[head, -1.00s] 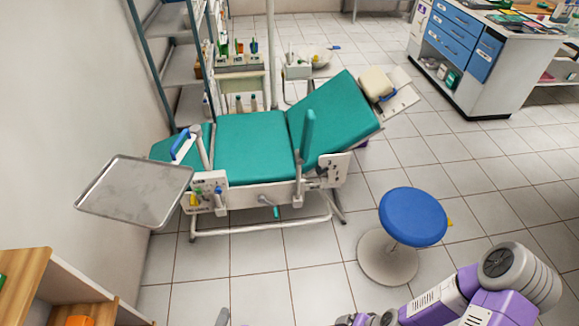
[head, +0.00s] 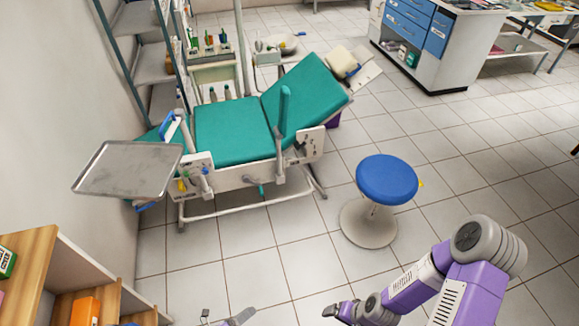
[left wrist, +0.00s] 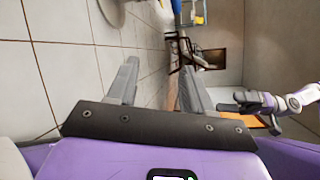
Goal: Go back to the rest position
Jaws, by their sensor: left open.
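My left gripper (head: 224,317) shows only at the bottom edge of the head view, where its fingertips are apart. The left wrist view shows the same gripper (left wrist: 158,88) open, with nothing between its two grey fingers. My right arm comes in from the lower right of the head view, and its gripper (head: 343,312) is low near the bottom edge. The right gripper's jaws are too small to read. It also shows at the right of the left wrist view (left wrist: 240,101).
A teal dental chair (head: 232,130) with a metal tray (head: 130,168) stands ahead. A blue stool (head: 387,180) is right of it. A wooden shelf (head: 35,250) is close at lower left. A white cabinet (head: 440,70) stands far right. Tiled floor between is clear.

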